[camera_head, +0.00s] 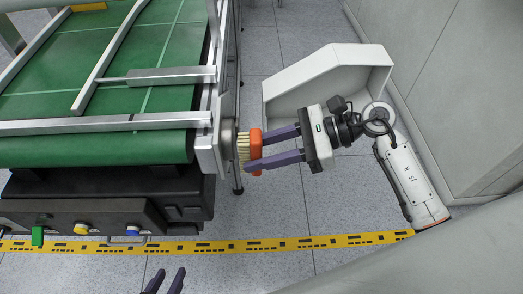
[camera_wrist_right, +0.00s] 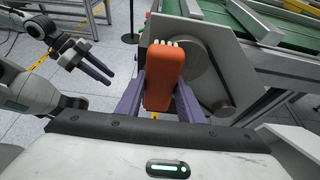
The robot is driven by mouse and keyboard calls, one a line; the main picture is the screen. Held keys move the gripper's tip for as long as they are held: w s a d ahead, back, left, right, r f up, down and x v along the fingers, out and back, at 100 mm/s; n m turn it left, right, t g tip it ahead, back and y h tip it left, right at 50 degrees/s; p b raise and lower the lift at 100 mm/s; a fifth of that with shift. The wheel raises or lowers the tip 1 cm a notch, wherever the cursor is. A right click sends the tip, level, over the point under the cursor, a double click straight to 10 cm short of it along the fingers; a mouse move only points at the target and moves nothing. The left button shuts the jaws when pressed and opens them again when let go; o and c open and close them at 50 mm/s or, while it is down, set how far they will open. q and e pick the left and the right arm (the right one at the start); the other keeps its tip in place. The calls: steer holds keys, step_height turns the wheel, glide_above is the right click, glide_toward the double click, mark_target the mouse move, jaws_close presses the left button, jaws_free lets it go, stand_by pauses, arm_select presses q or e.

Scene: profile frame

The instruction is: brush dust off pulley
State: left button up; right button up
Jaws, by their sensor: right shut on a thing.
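The brush has an orange back (camera_head: 256,152) and pale bristles that point left, toward the conveyor. My right gripper (camera_head: 268,147) is shut on the brush from the right side. The grey round pulley (camera_head: 229,140) is at the conveyor's right end, and the bristle tips meet or nearly meet its face. In the right wrist view the brush (camera_wrist_right: 163,78) stands between the purple fingers and covers part of the pulley (camera_wrist_right: 212,75). Dust cannot be made out. My left gripper (camera_head: 166,283) shows only its fingertips at the bottom edge, apart and empty.
The green-belted conveyor (camera_head: 100,150) fills the left, with a dark control panel and coloured buttons below it. A white open bin (camera_head: 330,75) stands on the floor behind my right arm. Yellow tape (camera_head: 270,244) crosses the floor. A grey wall is at right.

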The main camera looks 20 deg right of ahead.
arm_select(q)
steer(key=shift+s+f, duration=0.15)
steer(key=shift+f, duration=0.15)
arm_select(e)
steer(key=shift+w+a, duration=0.15)
steer(key=shift+a, duration=0.45)
